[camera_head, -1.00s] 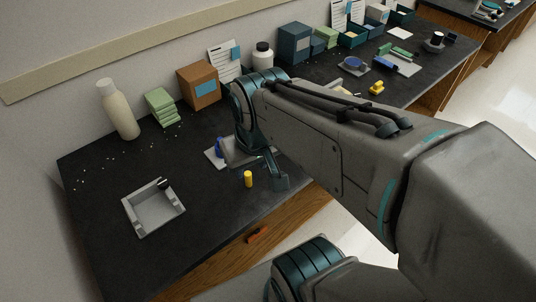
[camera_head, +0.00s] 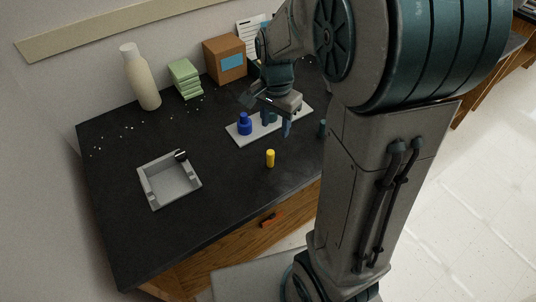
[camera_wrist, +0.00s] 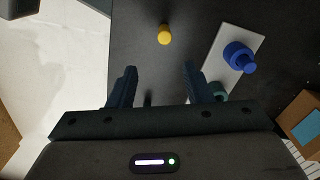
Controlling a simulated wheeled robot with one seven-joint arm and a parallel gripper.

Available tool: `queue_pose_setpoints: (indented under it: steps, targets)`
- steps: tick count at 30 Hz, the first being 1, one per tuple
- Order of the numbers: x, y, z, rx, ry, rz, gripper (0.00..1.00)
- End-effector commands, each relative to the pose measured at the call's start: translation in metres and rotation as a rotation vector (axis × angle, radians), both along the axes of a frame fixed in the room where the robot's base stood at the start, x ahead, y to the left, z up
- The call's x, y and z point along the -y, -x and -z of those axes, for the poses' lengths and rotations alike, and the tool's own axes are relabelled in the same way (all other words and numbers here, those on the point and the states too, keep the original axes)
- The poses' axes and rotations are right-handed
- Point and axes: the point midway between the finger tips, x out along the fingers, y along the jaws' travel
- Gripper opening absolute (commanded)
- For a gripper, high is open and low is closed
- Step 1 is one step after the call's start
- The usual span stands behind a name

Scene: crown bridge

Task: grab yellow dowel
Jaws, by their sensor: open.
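The yellow dowel (camera_head: 270,158) is a short cylinder standing upright on the black bench, near its front edge. In the wrist view the dowel (camera_wrist: 164,34) lies ahead of my fingers, roughly in line with the gap between them. My gripper (camera_head: 277,122) hangs above the bench, over the white plate and behind the dowel in the head view. In the wrist view my gripper (camera_wrist: 158,74) is open, with nothing between its fingers, and it is apart from the dowel.
A white plate (camera_head: 238,138) bears a blue piece (camera_head: 244,123) and a teal piece (camera_wrist: 219,91). A grey tray (camera_head: 148,192) stands at left. A bottle (camera_head: 141,78), green blocks (camera_head: 185,78) and a brown box (camera_head: 226,60) stand along the wall. Bench between tray and dowel is clear.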

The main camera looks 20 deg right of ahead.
Motion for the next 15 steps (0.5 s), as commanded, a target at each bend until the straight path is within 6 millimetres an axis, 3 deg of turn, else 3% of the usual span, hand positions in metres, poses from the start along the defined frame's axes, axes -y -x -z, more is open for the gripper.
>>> queue_pose_setpoints:
  steps: [15]
  targets:
    - [0.000,-0.001,0.082,-0.008,0.002,0.019,0.46]
